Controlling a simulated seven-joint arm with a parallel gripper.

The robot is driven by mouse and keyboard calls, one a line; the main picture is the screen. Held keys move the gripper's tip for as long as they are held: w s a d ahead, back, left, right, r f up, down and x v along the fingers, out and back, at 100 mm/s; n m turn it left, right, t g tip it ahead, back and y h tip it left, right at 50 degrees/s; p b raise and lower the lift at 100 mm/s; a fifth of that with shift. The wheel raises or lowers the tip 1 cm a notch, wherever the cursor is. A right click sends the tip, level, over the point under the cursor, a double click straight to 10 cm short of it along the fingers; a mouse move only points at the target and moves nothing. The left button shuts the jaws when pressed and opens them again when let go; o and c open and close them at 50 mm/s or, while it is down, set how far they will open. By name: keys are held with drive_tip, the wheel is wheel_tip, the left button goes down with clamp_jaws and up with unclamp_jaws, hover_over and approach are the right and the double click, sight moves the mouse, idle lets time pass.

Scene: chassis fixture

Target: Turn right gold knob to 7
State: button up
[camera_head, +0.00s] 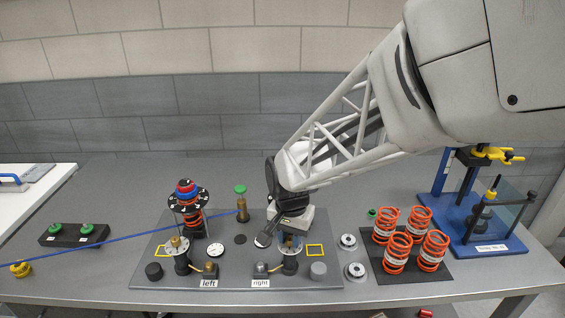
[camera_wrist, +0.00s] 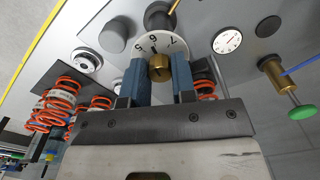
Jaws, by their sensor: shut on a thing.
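The right gold knob (camera_wrist: 158,68) sits on a white numbered dial (camera_wrist: 176,48) in the wrist view. The blue fingers of my gripper (camera_wrist: 159,80) stand on either side of the knob and are shut on it. In the head view my gripper (camera_head: 290,236) points down at the station behind the "right" label (camera_head: 260,283), and hides most of this knob. The left gold knob (camera_head: 176,242) stands free on its own dial.
The grey base plate (camera_head: 225,277) carries a round gauge (camera_head: 209,250) and a green-topped brass plunger (camera_head: 241,200). Several orange springs (camera_head: 396,252) and a blue press (camera_head: 465,225) stand to the right. A blue line (camera_head: 120,226) crosses the left side.

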sight(291, 238)
drive_tip(key=m, duration=0.4)
drive_tip(key=shift+m, duration=0.3)
drive_tip(key=m, duration=0.4)
drive_tip(key=shift+m, duration=0.3)
drive_tip(key=o, duration=0.9)
drive_tip(key=shift+r, duration=0.15)
drive_tip(key=shift+r, duration=3.8)
